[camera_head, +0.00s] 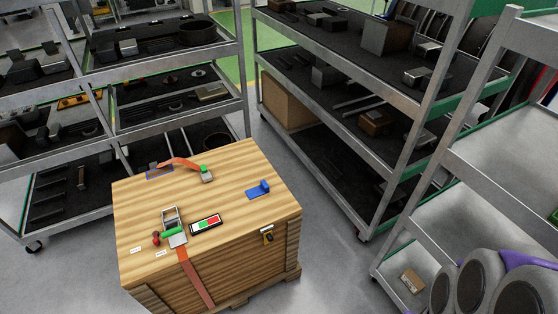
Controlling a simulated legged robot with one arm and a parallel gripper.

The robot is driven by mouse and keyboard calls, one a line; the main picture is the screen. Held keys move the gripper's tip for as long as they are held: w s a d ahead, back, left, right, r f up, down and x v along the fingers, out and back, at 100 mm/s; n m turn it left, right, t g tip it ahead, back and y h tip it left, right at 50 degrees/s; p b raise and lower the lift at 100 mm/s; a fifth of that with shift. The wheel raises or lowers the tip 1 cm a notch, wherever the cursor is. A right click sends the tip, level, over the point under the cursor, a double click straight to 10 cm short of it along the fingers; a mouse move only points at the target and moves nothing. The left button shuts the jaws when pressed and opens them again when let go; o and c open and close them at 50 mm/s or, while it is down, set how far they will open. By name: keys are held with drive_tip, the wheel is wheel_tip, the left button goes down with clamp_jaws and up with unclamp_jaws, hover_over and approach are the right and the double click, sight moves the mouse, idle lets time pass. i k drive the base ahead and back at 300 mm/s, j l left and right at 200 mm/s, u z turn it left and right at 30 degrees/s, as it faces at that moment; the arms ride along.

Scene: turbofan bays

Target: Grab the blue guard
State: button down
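The blue guard (259,189) is a small L-shaped piece with a flat base and a short upright part. It lies on the right side of the top of a wooden crate (225,165), near the right edge. Nothing touches it. My gripper is not in view.
An orange strap (182,163) with a green-marked buckle (206,173), a ratchet (172,230) with a green handle and a red-green label plate (206,224) are also on the crate. Loaded racks (404,137) stand behind and right. Grey rounded shapes (478,283) fill the bottom right.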

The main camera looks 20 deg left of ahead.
sight(253, 193)
drive_tip(key=u, duration=0.4)
drive_tip(key=i+j+u, duration=0.1)
drive_tip(key=u, duration=0.65)
drive_tip(key=i+u, duration=0.15)
drive_tip(key=u, duration=0.25)
drive_tip(key=i+l, duration=0.1)
drive_tip(key=i, duration=0.65)
